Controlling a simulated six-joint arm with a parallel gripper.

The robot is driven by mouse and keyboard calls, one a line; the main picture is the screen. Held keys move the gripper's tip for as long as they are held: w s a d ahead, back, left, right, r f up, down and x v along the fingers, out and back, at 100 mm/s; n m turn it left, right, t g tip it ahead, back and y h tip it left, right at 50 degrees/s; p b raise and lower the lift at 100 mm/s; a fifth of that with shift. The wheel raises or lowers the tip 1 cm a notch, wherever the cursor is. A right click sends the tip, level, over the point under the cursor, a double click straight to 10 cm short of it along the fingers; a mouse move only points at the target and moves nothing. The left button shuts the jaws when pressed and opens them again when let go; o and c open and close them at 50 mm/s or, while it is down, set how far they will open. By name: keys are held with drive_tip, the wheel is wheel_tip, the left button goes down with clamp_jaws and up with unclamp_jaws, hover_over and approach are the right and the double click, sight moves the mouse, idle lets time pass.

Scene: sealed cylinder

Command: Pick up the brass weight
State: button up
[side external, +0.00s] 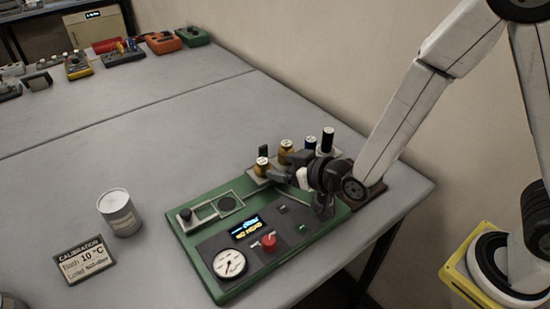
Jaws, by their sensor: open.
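Two small brass-coloured pieces stand at the back edge of the green panel: a left one (262,165) and a right one (286,149). I cannot tell which of them is the brass weight. My gripper (288,170) is open, low over the back right part of the panel. Its dark fingers reach left, close beside the brass-coloured pieces. Whether they touch is too small to tell. My gripper and wrist hide part of the rack under these pieces.
A blue-topped piece (310,143) and a black cylinder (327,140) stand close behind my gripper. The green panel (215,283) carries a gauge (229,263), red knob (268,241) and display. A grey can (119,213) and calibration card (84,259) stand left. The table's middle is clear.

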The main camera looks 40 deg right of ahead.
sight(265, 163)
drive_tip(key=shift+w+f, duration=0.2)
drive_tip(key=shift+w, duration=0.15)
drive_tip(key=shift+x, duration=2.6)
drive_tip(key=shift+a+r, duration=0.15)
drive_tip(key=shift+r, duration=0.05)
clamp_jaws()
